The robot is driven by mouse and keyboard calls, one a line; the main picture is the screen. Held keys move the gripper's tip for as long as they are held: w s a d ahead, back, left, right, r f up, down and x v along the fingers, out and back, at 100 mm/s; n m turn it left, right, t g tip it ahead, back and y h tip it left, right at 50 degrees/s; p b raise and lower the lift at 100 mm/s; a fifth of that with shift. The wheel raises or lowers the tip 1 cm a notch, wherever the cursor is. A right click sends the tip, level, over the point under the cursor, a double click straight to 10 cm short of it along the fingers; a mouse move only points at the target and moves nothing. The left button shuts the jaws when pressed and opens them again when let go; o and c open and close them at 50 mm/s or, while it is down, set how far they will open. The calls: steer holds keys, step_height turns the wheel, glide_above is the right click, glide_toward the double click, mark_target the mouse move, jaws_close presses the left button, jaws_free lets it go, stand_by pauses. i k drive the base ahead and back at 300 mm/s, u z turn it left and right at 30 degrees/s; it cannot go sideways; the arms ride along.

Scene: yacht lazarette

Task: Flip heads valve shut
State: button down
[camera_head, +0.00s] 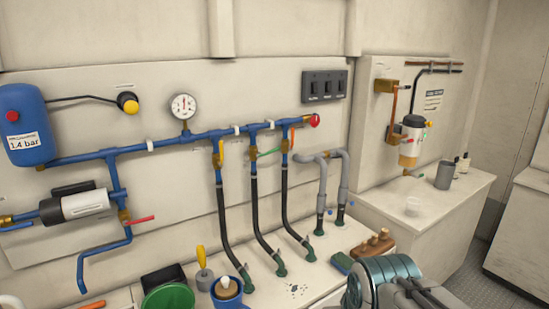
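Three branch valves hang from a blue pipe manifold (205,137) on the wall panel. The left one has a yellow lever (221,151) standing along its pipe. The middle one has a green lever (268,153) turned sideways across its pipe. The right one has an orange lever (292,138) standing along its pipe. Another valve, lower left, has a red lever (140,220) pointing sideways. I cannot read any label that tells which valve is the heads valve. Black hoses run down from the three branches.
A blue tank (25,124) marked 1.4 bar and a pump (75,206) are at left. A green bucket (168,297), a blue cup (227,291) and a yellow-handled tool (202,262) stand on the bench below.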

mark_target(258, 156)
steer(key=u, duration=0.05)
steer(key=k, duration=0.45)
steer(key=z, duration=1.05)
steer(key=i, duration=1.55)
steer(key=u, duration=0.9)
steer(key=i, duration=0.45)
steer(key=u, duration=0.5)
